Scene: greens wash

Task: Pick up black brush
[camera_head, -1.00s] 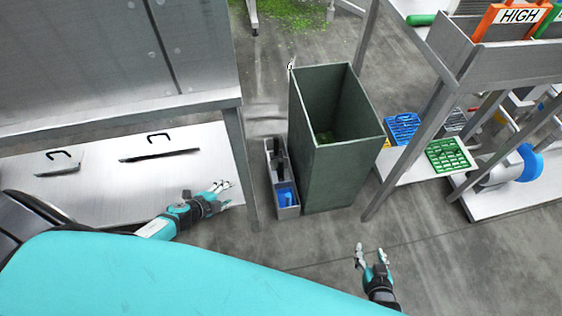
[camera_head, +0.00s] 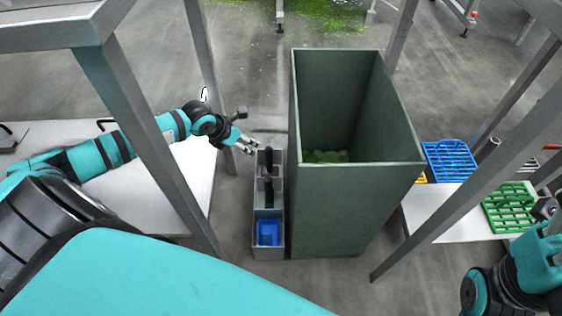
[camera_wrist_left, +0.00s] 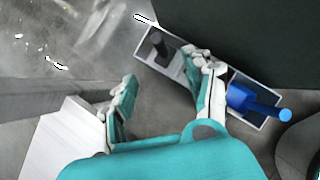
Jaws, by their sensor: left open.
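Black upright shapes, at least one looking like the black brush (camera_head: 267,192), stand in a narrow grey caddy (camera_head: 255,240) on the floor. A black handle-like piece (camera_wrist_left: 160,45) also shows in the caddy in the left wrist view. My left gripper (camera_head: 250,147) is open at the caddy's far end. In the left wrist view its fingers (camera_wrist_left: 165,85) are spread, with one over the caddy and the other outside it on the left. That finger hides part of the caddy's middle. My right arm shows at the lower right, but its fingers are out of frame.
A blue object (camera_head: 268,234) sits in the caddy's near compartment. A tall green bin (camera_head: 340,210) stands right beside the caddy. Metal table legs (camera_head: 150,130) stand to the left, and a low shelf with blue (camera_head: 450,160) and green (camera_head: 510,207) trays to the right.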

